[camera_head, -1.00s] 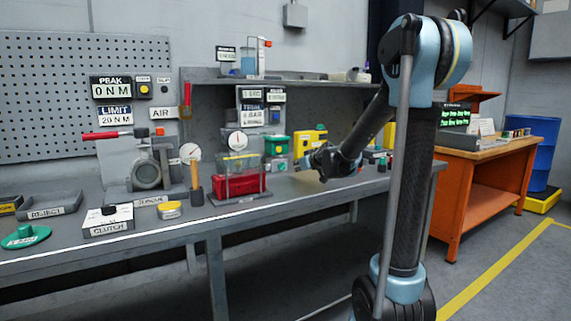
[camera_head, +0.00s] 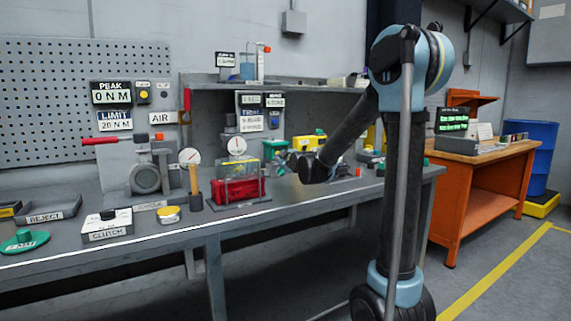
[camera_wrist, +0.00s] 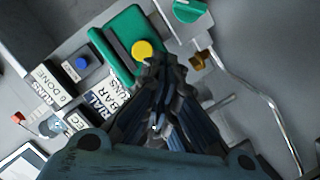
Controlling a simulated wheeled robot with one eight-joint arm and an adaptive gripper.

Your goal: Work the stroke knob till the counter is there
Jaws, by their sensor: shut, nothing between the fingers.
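My gripper (camera_wrist: 155,68) is shut and empty in the wrist view, its fingertips beside a yellow round knob (camera_wrist: 142,50) on a green box (camera_wrist: 112,40) with a dark slot. I cannot tell whether they touch. A green round knob (camera_wrist: 187,9) with a brass part below it lies at the top right. I read no label marking a stroke knob. In the head view my gripper (camera_head: 288,162) is over the bench, right of the clear-sided red unit (camera_head: 236,190). Small displays (camera_head: 250,99) on the back panel may include the counter; their figures are too small to read.
A bent metal tube (camera_wrist: 265,105) runs along the right. A dial gauge (camera_head: 236,145) stands above the red unit.

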